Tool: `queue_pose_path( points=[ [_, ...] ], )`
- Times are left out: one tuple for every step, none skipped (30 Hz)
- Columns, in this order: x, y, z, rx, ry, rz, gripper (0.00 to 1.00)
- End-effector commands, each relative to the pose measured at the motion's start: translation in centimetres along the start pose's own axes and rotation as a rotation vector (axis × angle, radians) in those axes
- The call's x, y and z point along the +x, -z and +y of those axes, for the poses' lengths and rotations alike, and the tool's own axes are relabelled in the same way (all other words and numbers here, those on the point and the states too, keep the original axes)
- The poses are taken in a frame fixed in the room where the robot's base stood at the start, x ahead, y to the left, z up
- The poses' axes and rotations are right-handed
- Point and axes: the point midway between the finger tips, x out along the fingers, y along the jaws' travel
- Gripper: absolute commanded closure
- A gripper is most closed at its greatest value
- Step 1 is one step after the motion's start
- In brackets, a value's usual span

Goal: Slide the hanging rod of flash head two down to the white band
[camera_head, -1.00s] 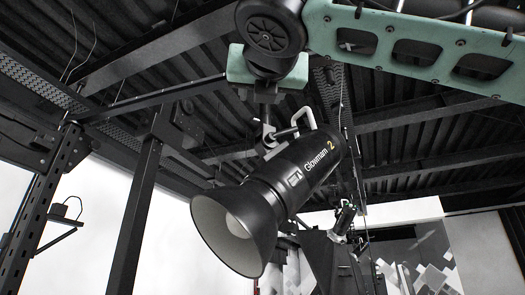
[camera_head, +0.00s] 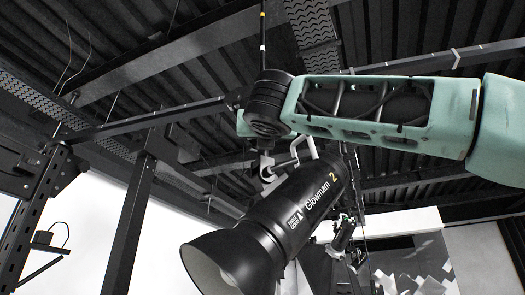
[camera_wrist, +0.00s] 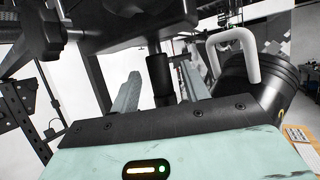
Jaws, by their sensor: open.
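Flash head two (camera_head: 290,212), a black cylinder marked Glowmam 2, hangs tilted with its reflector toward the lower left. A thin rod (camera_head: 262,30) with a white band and a yellow mark shows above my arm's joint in the head view. My teal arm hides its lower part. In the wrist view, my gripper (camera_wrist: 160,92) is open, its grey fingers on either side of a black upright cylinder (camera_wrist: 159,70). I cannot tell whether they touch it. The flash head's white handle (camera_wrist: 236,45) stands right of the fingers.
A black bracket with a star knob (camera_wrist: 44,35) fills the upper left of the wrist view, close to the fingers. A smaller flash head (camera_head: 344,235) hangs farther back. Dark beams (camera_head: 150,75) cross the ceiling, and a post (camera_head: 128,220) stands at left.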

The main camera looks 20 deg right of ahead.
Motion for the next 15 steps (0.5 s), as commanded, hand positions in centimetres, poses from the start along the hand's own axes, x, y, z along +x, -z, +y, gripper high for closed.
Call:
queue_pose_path(
  points=[
    [0.9,-0.3,0.1,-0.002,0.000,0.001,0.54],
    [1.2,-0.2,0.0,-0.002,0.001,0.001,0.54],
    [1.6,-0.2,0.0,-0.002,0.001,0.001,0.54],
    [1.8,-0.2,0.0,-0.001,0.000,0.001,0.54],
    [1.9,-0.1,0.0,0.000,0.000,0.001,0.54],
    [2.1,-0.1,0.0,0.000,-0.001,0.000,0.54],
    [2.2,-0.1,0.0,0.000,-0.001,0.000,0.54],
    [2.3,0.0,0.0,0.000,-0.001,0.000,0.54],
    [2.4,0.0,0.0,0.000,-0.001,0.000,0.54],
    [2.4,0.0,0.0,0.000,-0.001,0.000,0.54],
    [2.4,0.0,0.0,0.000,-0.001,0.000,0.54],
    [2.4,0.1,0.0,0.000,-0.001,0.000,0.54],
    [2.4,0.1,0.0,0.000,-0.001,0.000,0.54],
    [2.4,0.1,0.0,0.000,-0.001,0.000,0.54],
    [2.4,0.1,0.0,0.000,-0.001,0.000,0.54]
  ],
)
